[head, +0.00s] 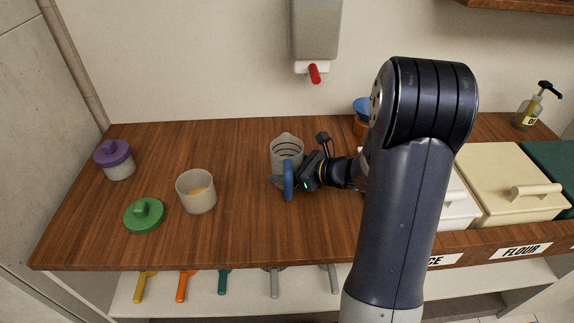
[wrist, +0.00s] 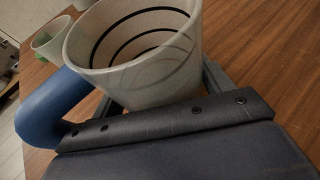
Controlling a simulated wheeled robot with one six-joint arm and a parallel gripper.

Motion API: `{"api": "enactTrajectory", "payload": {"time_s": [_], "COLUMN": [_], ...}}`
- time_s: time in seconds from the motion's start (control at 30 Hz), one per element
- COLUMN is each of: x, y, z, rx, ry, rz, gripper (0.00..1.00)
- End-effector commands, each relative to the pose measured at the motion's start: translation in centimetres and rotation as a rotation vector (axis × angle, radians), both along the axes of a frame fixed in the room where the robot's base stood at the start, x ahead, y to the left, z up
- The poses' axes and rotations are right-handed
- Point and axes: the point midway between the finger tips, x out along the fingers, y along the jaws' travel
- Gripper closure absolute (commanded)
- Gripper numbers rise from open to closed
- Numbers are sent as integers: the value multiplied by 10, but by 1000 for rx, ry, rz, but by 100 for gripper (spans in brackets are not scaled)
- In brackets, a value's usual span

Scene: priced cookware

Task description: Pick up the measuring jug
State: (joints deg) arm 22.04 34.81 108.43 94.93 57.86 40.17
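The measuring jug (head: 287,150) is a pale, see-through cup with dark rings and a blue handle (head: 288,181). It is upright on the wooden counter, near the middle. My gripper (head: 280,183) is low at the jug's near side, by the handle. In the wrist view the jug (wrist: 150,60) rises between my two spread fingers (wrist: 160,95), with the handle at left. Its base is hidden behind the gripper. Firm contact on both sides does not show.
A glass cup (head: 196,192), a green lid (head: 144,215) and a purple-lidded jar (head: 115,160) stand to the left. Cream and white bins (head: 510,180) fill the right side. A blue-topped container (head: 361,115) is behind my arm.

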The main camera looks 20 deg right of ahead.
Motion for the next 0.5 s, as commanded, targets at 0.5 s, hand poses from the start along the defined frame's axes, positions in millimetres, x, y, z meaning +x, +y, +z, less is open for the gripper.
{"api": "enactTrajectory", "payload": {"time_s": [0.5], "x": [0], "y": [0], "z": [15], "rx": [-2], "ry": [-4], "rz": [1], "gripper": [50]}}
